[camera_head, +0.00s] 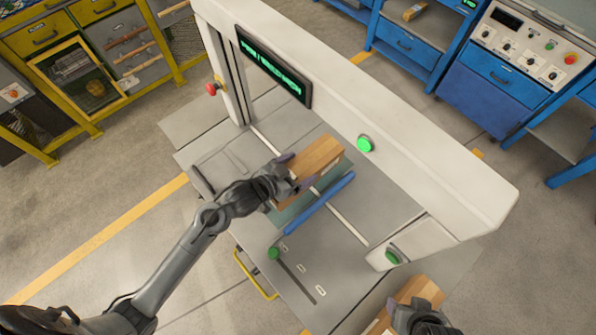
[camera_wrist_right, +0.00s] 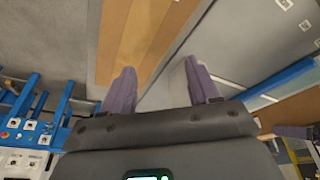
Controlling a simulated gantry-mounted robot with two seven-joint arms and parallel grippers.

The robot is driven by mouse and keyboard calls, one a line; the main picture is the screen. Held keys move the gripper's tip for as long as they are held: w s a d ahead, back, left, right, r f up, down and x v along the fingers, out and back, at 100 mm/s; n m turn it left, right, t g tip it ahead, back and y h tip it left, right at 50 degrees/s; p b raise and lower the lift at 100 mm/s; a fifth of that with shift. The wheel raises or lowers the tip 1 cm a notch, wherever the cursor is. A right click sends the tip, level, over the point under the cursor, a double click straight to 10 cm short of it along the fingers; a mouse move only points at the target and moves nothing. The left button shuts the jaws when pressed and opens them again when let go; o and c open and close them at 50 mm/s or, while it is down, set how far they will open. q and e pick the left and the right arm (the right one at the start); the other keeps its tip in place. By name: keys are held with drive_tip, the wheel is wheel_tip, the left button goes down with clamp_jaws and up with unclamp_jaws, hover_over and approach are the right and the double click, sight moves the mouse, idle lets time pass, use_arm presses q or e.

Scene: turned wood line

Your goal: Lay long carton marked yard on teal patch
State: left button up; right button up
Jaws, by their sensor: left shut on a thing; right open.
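My left gripper (camera_head: 283,174) is shut on a brown, wood-striped carton (camera_head: 318,156) over the machine's grey table. No yard marking can be read on it. A teal patch (camera_head: 287,215) shows partly below and in front of this carton, the rest hidden by the carton and gripper. Whether the carton touches the surface is unclear. My right gripper (camera_wrist_right: 160,78) is open, with another striped brown block (camera_wrist_right: 143,40) in front of and between its fingers. In the head view this block (camera_head: 416,288) is at the bottom right, partly covered by my right gripper.
A blue bar (camera_head: 319,203) lies across the table just right of the teal patch. The white gantry beam (camera_head: 420,160) with a green button (camera_head: 365,144) stands behind the carton. A slot (camera_head: 295,281) and a green knob (camera_head: 274,253) are at the table's front.

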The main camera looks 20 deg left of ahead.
use_arm(q)
drive_tip(key=shift+w+a+f, duration=0.15)
drive_tip(key=shift+w+f, duration=0.05)
drive_tip(key=shift+w, duration=0.2)
drive_tip(key=shift+w+a+f, duration=0.1)
drive_tip(key=shift+w+f, duration=0.1)
drive_tip(key=shift+w, duration=0.2)
drive_tip(key=shift+f+b, duration=0.35)
drive_tip(key=shift+f, duration=1.65)
drive_tip(key=shift+f, duration=0.15)
drive_tip(key=o, duration=1.2)
